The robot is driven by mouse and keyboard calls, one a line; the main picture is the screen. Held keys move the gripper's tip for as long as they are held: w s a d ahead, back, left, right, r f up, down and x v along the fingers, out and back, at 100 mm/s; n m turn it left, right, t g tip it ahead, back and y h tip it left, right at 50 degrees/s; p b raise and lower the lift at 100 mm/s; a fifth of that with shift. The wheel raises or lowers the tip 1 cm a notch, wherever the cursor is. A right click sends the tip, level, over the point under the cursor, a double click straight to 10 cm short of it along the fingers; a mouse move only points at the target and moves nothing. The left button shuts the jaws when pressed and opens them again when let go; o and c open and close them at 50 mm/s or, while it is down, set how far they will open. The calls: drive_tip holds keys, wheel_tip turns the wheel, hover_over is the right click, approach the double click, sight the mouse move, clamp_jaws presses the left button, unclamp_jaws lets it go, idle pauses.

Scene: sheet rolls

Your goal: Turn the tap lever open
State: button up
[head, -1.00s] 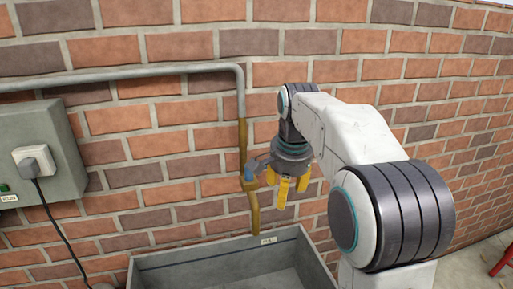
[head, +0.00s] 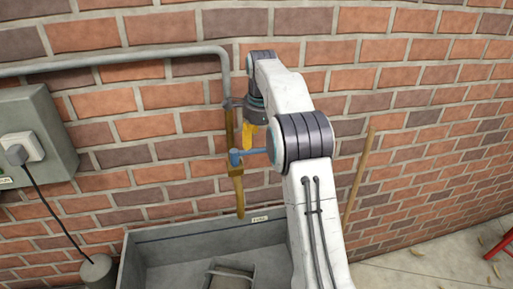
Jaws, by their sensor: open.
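The brass tap (head: 237,178) hangs on the wall at the end of the pipe, with its spout over the grey sink. Its blue lever (head: 252,152) points sideways to the right from the tap body. My gripper (head: 247,137) is open, with yellow fingers pointing down just above the lever. I cannot tell whether a finger touches the lever. My arm hides the right side of the gripper and may cover the lever's right end.
The grey sink (head: 150,245) stands below the tap with a dark block (head: 232,277) inside. A grey wall box (head: 35,130) with a plug and cable is at the left. A wooden pole (head: 358,178) leans on the brick wall at the right.

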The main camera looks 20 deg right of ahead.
sight(257, 151)
drive_tip(key=shift+w+f+p, duration=0.2)
drive_tip(key=shift+f+p, duration=0.65)
drive_tip(key=shift+f, duration=0.2)
drive_tip(key=shift+w+d+f, duration=0.1)
drive_tip(key=shift+w+f, duration=0.05)
drive_tip(key=shift+f, duration=0.55)
drive_tip(key=shift+w+f, duration=0.1)
drive_tip(key=shift+f, duration=0.55)
drive_tip(key=shift+c, duration=0.4)
clamp_jaws()
